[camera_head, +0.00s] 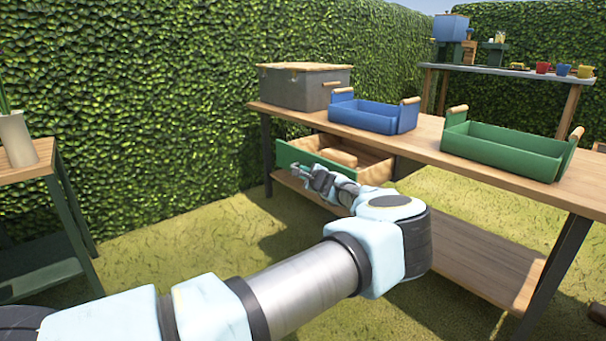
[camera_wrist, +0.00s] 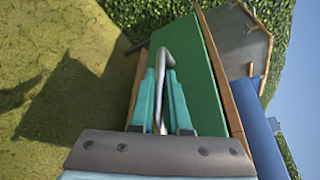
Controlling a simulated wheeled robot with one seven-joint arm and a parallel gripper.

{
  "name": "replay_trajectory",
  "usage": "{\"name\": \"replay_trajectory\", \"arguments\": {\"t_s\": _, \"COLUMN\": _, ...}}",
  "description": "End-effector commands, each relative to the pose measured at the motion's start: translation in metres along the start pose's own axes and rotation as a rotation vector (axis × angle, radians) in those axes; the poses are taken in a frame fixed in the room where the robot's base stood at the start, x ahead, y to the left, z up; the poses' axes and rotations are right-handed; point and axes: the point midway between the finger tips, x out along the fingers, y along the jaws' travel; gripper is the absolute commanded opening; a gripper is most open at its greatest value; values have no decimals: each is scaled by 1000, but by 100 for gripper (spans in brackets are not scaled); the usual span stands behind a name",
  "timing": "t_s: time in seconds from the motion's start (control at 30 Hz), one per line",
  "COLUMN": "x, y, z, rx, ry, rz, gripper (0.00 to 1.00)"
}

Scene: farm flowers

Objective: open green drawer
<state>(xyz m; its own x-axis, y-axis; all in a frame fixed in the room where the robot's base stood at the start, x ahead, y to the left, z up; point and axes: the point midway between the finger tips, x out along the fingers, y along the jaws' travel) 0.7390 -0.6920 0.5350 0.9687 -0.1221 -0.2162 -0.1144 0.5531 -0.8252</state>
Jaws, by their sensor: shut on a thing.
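The green-fronted drawer (camera_head: 301,158) sits under the top of the wooden bench and is pulled out, so its wooden inside shows. Something wooden lies in it. My gripper (camera_head: 305,172) is at the drawer's front, low and in the middle of the head view. In the wrist view the green drawer front (camera_wrist: 203,85) stands right beside my fingers (camera_wrist: 160,100). The fingers are shut on the grey metal drawer handle (camera_wrist: 166,58), whose bent bar shows between and beyond them.
A blue tray (camera_head: 364,117), a green tray (camera_head: 505,150) and a grey lidded box (camera_head: 304,88) stand on the bench top (camera_head: 425,141). A lower shelf (camera_head: 470,260) runs beneath. A small side table (camera_head: 42,160) stands at left. Grass between is clear.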

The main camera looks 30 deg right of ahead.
Motion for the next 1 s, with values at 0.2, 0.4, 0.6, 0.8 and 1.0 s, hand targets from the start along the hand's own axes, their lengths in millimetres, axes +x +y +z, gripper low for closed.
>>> {"name": "replay_trajectory", "arguments": {"t_s": 0.2, "x": 0, "y": 0, "z": -1, "rx": 0, "ry": 1, "rz": 0, "gripper": 0}}
{"name": "replay_trajectory", "arguments": {"t_s": 0.4, "x": 0, "y": 0, "z": -1, "rx": 0, "ry": 1, "rz": 0, "gripper": 18}}
{"name": "replay_trajectory", "arguments": {"t_s": 0.6, "x": 0, "y": 0, "z": 0, "rx": 0, "ry": 1, "rz": 0, "gripper": 41}}
{"name": "replay_trajectory", "arguments": {"t_s": 0.8, "x": 0, "y": 0, "z": 0, "rx": 0, "ry": 1, "rz": 0, "gripper": 45}}
{"name": "replay_trajectory", "arguments": {"t_s": 1.0, "x": -9, "y": -1, "z": -1, "rx": 1, "ry": 2, "rz": -1, "gripper": 45}}
